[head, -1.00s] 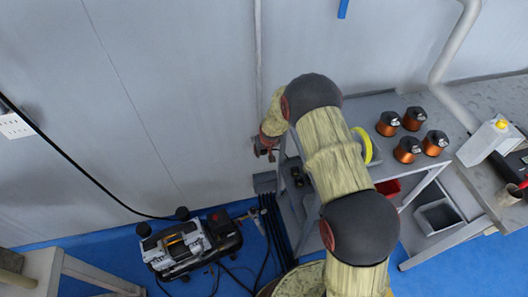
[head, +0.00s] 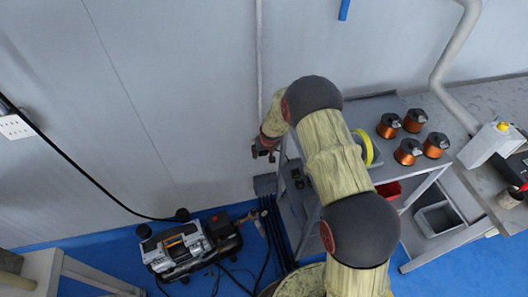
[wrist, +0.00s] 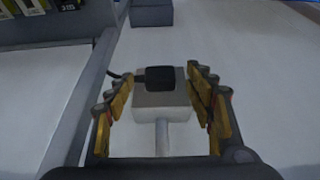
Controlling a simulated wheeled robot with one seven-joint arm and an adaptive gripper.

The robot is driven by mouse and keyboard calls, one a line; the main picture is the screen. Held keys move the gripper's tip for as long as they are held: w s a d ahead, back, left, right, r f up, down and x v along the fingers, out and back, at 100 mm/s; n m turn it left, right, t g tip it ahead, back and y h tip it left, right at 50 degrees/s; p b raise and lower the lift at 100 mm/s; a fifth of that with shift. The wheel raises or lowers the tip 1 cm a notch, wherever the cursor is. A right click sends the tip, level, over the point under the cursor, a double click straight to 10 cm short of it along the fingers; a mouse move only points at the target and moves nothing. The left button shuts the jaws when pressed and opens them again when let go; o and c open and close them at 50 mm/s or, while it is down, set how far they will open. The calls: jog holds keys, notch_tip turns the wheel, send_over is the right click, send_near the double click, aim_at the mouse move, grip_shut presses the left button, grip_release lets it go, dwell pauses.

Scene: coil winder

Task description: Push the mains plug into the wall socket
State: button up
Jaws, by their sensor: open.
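The black mains plug (wrist: 160,77) shows in the wrist view at the front of a pale grey wall socket box (wrist: 160,104). It sits against the box's face; how deep it is in cannot be told. A short dark cable leaves it to the left. A grey conduit runs from the box towards the camera. My gripper (wrist: 160,98) is open, its yellow fingers on either side of the box and plug with gaps showing. In the head view my gripper (head: 263,150) is at the wall beside the thin vertical conduit (head: 259,50); plug and socket are not clear there.
A grey trolley (head: 370,105) with several copper coils stands right of my arm. A compressor-like machine (head: 185,245) is on the blue floor at the left. A black cable hangs along the wall from a white outlet plate (head: 15,127).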

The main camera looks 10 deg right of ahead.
jog(key=v, duration=1.2)
